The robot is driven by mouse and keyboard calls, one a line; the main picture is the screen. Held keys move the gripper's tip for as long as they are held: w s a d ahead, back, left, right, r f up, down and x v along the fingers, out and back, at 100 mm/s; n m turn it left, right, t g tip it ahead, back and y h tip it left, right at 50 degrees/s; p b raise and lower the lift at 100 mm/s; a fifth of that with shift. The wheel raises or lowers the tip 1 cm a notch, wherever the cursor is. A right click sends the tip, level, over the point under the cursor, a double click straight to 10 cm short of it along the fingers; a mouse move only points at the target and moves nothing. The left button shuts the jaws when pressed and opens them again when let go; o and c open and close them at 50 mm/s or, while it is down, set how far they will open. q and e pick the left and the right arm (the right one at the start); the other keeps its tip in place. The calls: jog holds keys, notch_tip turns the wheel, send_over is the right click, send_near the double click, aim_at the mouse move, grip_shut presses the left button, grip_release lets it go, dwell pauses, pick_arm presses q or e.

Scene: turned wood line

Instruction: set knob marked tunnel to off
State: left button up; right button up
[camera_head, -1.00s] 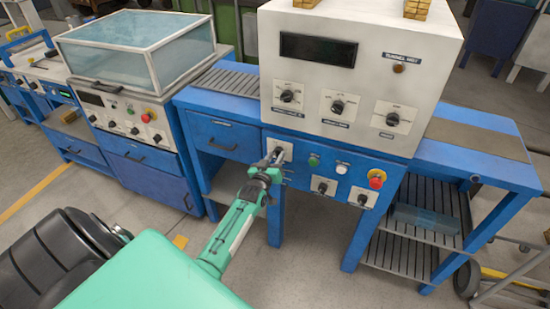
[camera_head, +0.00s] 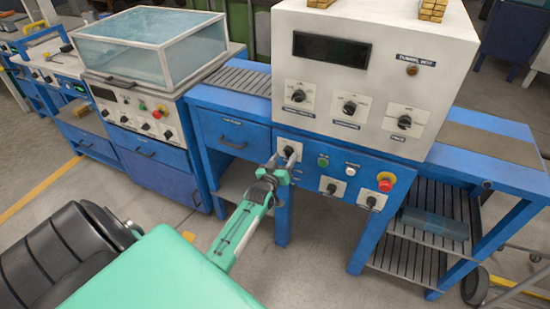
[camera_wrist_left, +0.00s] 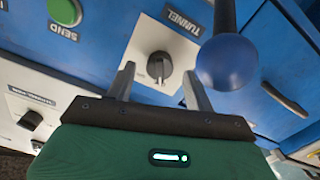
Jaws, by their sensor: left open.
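The tunnel knob (camera_wrist_left: 160,66) is a grey rotary knob on a white plate in the left wrist view, with the label TUNNEL beside it. In the head view the same knob (camera_head: 288,151) sits at the left end of the blue lower panel, partly hidden by my gripper. My left gripper (camera_head: 275,161) is open in front of it. In the left wrist view the gripper's fingers (camera_wrist_left: 160,86) stand on either side of the knob; I cannot tell whether they touch it. My right gripper is not in view.
A green SEND button (camera_wrist_left: 65,12) and another knob (camera_wrist_left: 30,120) are near the tunnel knob. A blue ball-ended part (camera_wrist_left: 221,63) is close to the right finger. A red button (camera_head: 386,181) sits farther right on the panel. A blue drawer (camera_head: 234,136) is to the left.

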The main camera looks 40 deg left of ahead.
pick_arm(q)
jog(key=v, duration=1.3)
jog(key=shift+b, duration=0.3)
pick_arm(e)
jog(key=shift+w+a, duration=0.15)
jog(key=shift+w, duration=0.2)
pick_arm(q)
jog(key=shift+w, duration=0.15)
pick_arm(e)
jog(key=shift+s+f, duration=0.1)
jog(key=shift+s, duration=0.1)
